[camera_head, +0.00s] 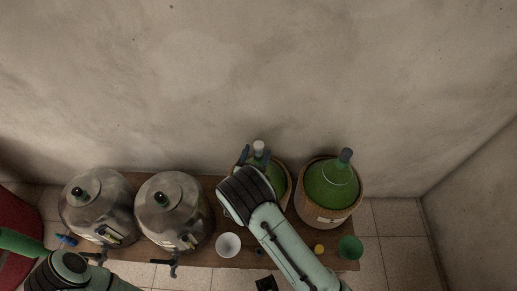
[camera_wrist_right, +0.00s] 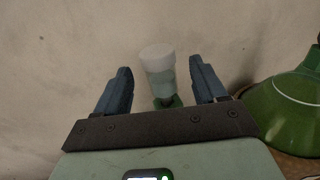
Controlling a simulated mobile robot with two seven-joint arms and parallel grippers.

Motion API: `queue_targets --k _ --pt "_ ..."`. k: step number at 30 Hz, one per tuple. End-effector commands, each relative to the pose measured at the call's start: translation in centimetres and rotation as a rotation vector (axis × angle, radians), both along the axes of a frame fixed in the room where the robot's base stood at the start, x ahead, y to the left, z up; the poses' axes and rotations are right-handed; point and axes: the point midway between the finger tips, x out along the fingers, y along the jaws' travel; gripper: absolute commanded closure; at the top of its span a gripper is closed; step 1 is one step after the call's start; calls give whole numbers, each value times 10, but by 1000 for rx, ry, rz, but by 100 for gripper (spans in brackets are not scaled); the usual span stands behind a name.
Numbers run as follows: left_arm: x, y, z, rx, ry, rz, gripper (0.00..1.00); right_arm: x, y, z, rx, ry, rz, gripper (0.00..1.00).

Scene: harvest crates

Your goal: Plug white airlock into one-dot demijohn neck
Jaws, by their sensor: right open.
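The white airlock (camera_head: 259,147) stands upright at the neck of the left green demijohn (camera_head: 278,180). In the right wrist view the airlock (camera_wrist_right: 158,70) is a pale translucent cylinder above a green neck (camera_wrist_right: 167,101). My right gripper (camera_head: 256,157) is open, with one finger on each side of the airlock and visible gaps between. My right arm hides much of this demijohn and any dots on it. A second green demijohn (camera_head: 328,187) in a wicker basket stands to the right; its label is too small to read. My left gripper is not in view.
Two steel tanks (camera_head: 172,197) with taps stand at the left of the wooden bench (camera_head: 228,262). A white cup (camera_head: 228,245), a yellow round item (camera_head: 319,249) and a green cup (camera_head: 350,247) are near the front edge. The wall (camera_head: 250,80) is close behind.

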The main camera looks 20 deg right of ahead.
Motion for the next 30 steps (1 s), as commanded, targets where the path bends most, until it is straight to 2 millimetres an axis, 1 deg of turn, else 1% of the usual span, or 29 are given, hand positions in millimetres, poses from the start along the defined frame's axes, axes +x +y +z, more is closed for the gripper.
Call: queue_targets --k 1,9,12,15,20,30 --pt "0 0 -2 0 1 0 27 -9 10 -1 2 2 5 29" --pt "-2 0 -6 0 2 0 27 -55 48 -1 1 2 3 29" --pt "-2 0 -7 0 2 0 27 -67 58 -1 0 1 2 29" --pt "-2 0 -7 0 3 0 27 -75 65 0 1 -1 1 29" --pt "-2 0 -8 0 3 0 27 -80 69 0 1 -1 0 29" --pt "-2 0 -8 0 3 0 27 -80 69 0 1 -1 0 29"
